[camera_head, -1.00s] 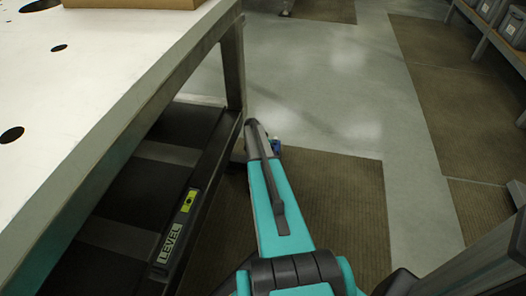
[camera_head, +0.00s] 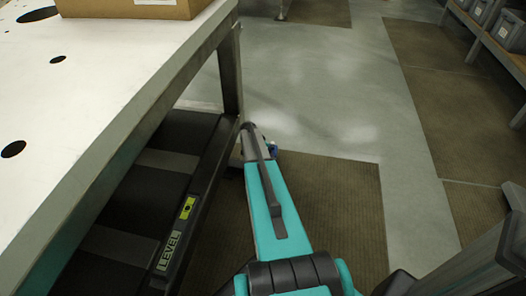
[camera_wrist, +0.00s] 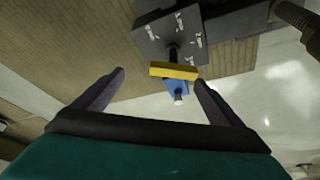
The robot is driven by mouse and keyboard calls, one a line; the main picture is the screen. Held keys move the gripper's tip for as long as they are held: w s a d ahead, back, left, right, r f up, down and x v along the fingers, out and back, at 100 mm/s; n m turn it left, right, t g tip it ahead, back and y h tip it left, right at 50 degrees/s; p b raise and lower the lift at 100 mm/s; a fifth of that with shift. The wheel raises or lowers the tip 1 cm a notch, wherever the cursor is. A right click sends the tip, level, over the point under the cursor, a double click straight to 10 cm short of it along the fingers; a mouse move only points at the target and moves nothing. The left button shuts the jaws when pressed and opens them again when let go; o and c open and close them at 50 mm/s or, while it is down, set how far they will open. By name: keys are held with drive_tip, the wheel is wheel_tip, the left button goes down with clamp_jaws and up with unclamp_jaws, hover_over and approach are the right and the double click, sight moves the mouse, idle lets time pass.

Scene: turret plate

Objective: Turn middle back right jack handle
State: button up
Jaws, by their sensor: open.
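A jack handle with a yellow bar (camera_wrist: 174,71) shows in the wrist view, with a blue part (camera_wrist: 177,87) below it in the picture. It joins a dark block (camera_wrist: 168,35) with white markings through a short dark stem. My gripper (camera_wrist: 160,77) is open, its two dark fingers spread left and right of the yellow bar, with the right fingertip closer to it. I cannot tell whether the bar lies between the fingers in depth. In the head view my arm reaches to the table's leg, and my fingers cannot be made out.
A white-topped table (camera_head: 100,70) with round holes stands at left in the head view, a cardboard box (camera_head: 130,8) on it. Brown mats (camera_head: 335,200) and open floor lie to the right. Shelving with grey bins stands at far right.

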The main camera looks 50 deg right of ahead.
drive_tip(key=s+a+r+p, duration=0.1)
drive_tip(key=s+a, duration=0.7)
drive_tip(key=s, duration=0.2)
drive_tip(key=shift+a+r+p, duration=0.15)
drive_tip(key=shift+a+p, duration=0.2)
idle(0.7)
